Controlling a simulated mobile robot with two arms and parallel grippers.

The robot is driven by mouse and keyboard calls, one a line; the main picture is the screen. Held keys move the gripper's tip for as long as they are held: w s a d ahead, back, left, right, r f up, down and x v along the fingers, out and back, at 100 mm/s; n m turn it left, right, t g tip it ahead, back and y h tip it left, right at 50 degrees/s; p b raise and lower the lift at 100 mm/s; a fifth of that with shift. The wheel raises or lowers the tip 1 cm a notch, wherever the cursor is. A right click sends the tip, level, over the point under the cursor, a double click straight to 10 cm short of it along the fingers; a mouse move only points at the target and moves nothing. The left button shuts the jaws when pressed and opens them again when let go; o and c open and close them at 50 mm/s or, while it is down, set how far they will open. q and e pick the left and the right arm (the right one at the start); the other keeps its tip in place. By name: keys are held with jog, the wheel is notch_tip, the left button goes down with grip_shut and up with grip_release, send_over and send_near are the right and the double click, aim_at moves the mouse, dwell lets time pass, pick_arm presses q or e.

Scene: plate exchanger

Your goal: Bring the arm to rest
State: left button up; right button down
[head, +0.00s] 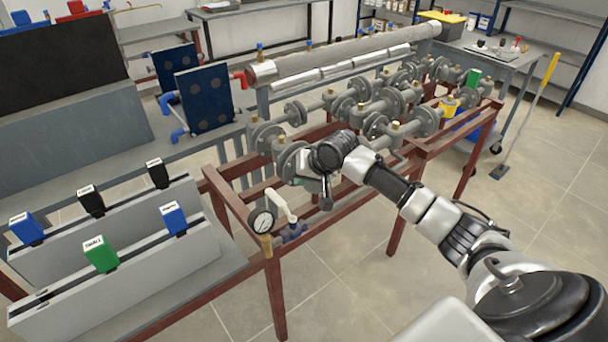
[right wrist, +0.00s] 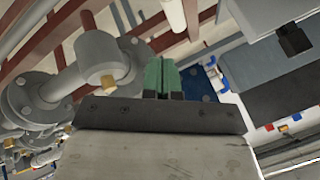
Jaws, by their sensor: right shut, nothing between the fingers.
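My right arm (head: 430,212) reaches in from the lower right of the head view, stretched out over the red pipe frame. Whether the gripper touches a pipe cannot be told. My left gripper is not in view.
A pressure gauge (head: 261,222) and a white-handled valve (head: 282,205) stand close to the gripper at the frame's front. Dark blue plates (head: 205,98) stand behind. The floor (head: 350,290) at front is clear.

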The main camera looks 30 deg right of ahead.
jog(key=s+a+f+n+g, duration=0.1)
jog(key=s+a+f+n, duration=0.2)
jog(key=s+a+f, duration=0.4)
jog(key=s+a+f+n+g, duration=0.1)
jog(key=s+a+f+n, duration=0.15)
jog(key=s+a, duration=0.45)
jog(key=s+n+g+h, duration=0.1)
jog(key=s+n+h, duration=0.1)
jog(key=s, duration=1.8)
notch_tip(320, 180, down, 26)
jog(key=s+g, duration=0.1)
jog(key=g, duration=0.1)
jog(key=s+d+f+g, duration=0.1)
jog(key=s+d+f, duration=0.1)
jog(key=s+f, duration=1.3)
jog(key=shift+s+d+f, duration=0.15)
jog(key=shift+s+d, duration=0.05)
jog(key=shift+s, duration=0.4)
